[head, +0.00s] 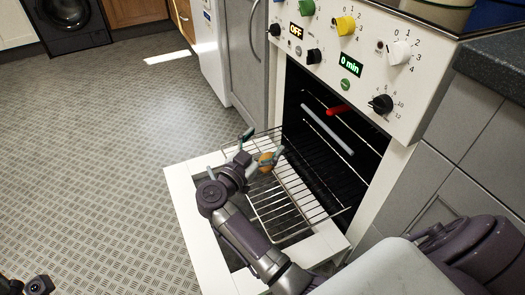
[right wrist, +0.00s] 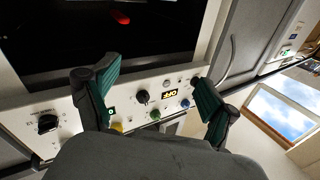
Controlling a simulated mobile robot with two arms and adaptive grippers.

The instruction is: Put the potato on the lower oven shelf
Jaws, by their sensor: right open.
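The potato (head: 266,161), small and orange-brown, shows at the far left end of the pulled-out wire shelf (head: 285,205), which extends from the oven above the lowered door. My right gripper (head: 263,145) is open, with its green-padded fingers apart on either side of the potato in the head view. Whether they touch it I cannot tell. In the right wrist view the open fingers (right wrist: 155,95) have no potato visible between them. My left gripper's fingers are not visible; only a small dark part of that arm shows in the lower left corner.
The lowered white oven door (head: 183,200) lies under the shelf. Inside the dark oven are a grey bar (head: 327,129) and a red item (head: 340,109). The control panel (head: 345,70) with knobs overhangs the opening. The patterned floor at left is clear.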

